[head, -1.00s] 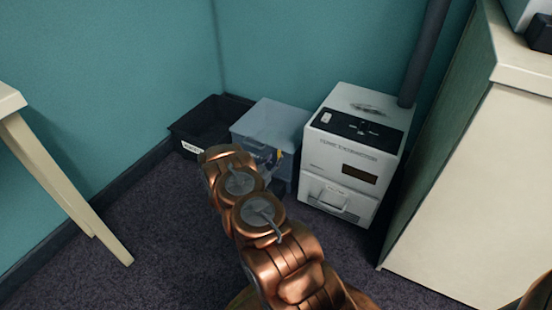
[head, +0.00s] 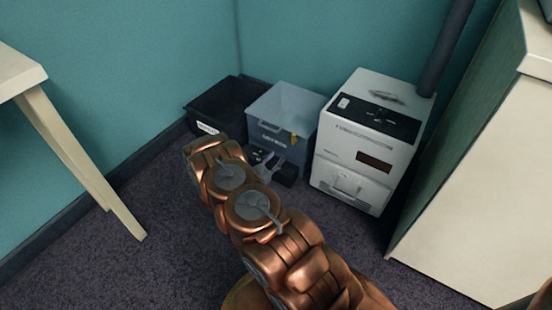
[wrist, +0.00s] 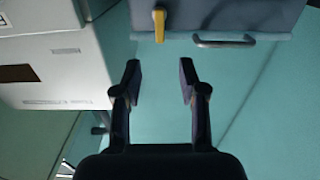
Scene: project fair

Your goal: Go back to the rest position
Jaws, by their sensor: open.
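My gripper (head: 268,168) is in front of the blue-grey box, partly hidden behind my copper arm in the head view. In the wrist view my gripper (wrist: 160,74) is open, with nothing between its two dark fingers. The blue-grey box (head: 290,138) stands on the floor by the wall, with a yellow latch (head: 293,139) on its front. In the wrist view the box (wrist: 285,18) shows at the top edge with the yellow latch (wrist: 159,25) and a grey handle (wrist: 224,41). The fingertips appear apart from it.
A black bin (head: 205,125) stands left of the box. A white machine (head: 340,165) with a dark pipe (head: 446,50) stands right of it. A cream cabinet (head: 475,190) is at the right, a table (head: 60,135) at the left. Carpet (head: 110,275) is clear at front left.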

